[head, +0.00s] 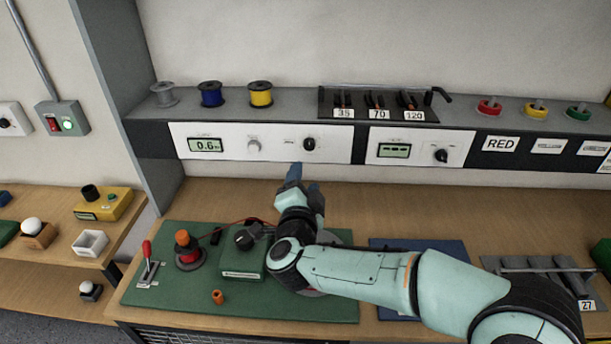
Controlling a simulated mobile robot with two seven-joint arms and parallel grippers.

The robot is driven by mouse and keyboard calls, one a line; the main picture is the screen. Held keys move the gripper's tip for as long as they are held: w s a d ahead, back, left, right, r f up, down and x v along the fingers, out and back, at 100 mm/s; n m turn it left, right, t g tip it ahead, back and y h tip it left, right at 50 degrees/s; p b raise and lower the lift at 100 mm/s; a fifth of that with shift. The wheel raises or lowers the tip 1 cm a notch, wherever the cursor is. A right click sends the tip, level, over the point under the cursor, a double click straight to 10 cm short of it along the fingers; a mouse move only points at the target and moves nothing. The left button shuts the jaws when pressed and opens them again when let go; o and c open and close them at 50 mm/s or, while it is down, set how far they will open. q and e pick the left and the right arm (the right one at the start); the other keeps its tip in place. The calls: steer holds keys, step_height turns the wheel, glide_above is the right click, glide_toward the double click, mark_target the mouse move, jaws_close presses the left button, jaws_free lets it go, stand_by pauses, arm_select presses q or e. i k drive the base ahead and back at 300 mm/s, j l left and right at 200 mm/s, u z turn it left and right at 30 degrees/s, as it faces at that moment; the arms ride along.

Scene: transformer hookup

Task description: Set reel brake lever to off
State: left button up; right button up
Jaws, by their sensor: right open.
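A lever with a red handle (147,249) stands nearly upright on a small grey plate at the left end of the green mat (190,309). It is the only lever of this kind that I see; any off mark is too small to read. My right gripper (303,180) is open, with its blue fingertips near the bench's back edge, just below the white panel. It is well to the right of the lever and apart from it. I cannot tell whether the fingertips touch the panel. My left gripper is not in view.
An orange-topped post (187,247) and a green box with a black knob (243,256) stand between the lever and my right arm. A small orange piece (218,296) lies in front. Spools (211,94) line the shelf. My right arm hides part of the mat.

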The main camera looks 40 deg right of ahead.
mark_target(146, 246)
steer(key=k+j, duration=0.35)
steer(key=j, duration=0.15)
steer(key=k+j, duration=0.4)
steer(key=j, duration=0.1)
